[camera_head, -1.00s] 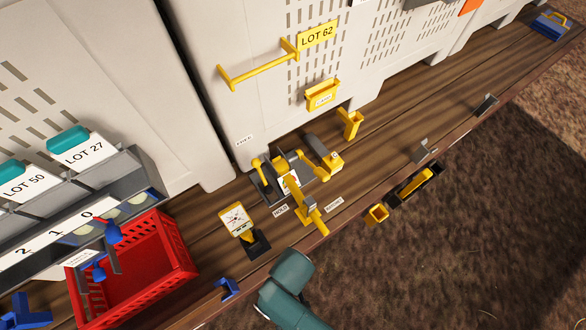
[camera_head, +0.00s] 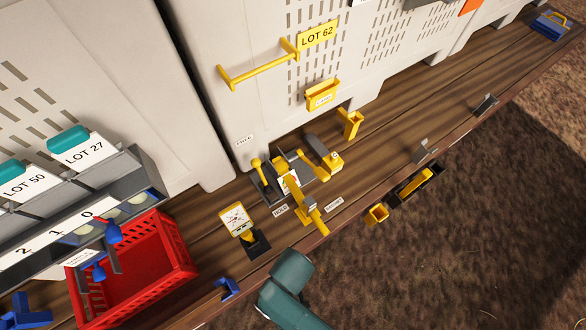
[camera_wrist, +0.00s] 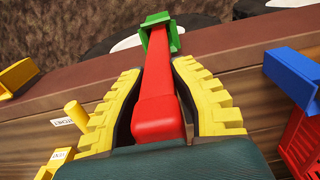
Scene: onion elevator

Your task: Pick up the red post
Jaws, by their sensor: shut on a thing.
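The red post (camera_wrist: 163,80) runs up the middle of the wrist view, with a thick rounded near end. Its far end meets a green piece (camera_wrist: 157,20); I cannot tell whether they are joined. My gripper (camera_wrist: 157,66) has yellow ridged fingers on both sides of the post and is shut on it. The inner contact is partly hidden by the fingers. In the head view, my teal arm (camera_head: 290,285) is at the bottom edge, and neither the red post nor my fingers can be made out.
A red crate (camera_head: 180,235) stands left of my arm, with blue parts near it. A yellow-and-grey mechanism (camera_head: 290,180) and a dial gauge (camera_head: 237,220) are on the wooden bench (camera_head: 385,120). Large white bins stand behind. Dark ground lies past the bench edge.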

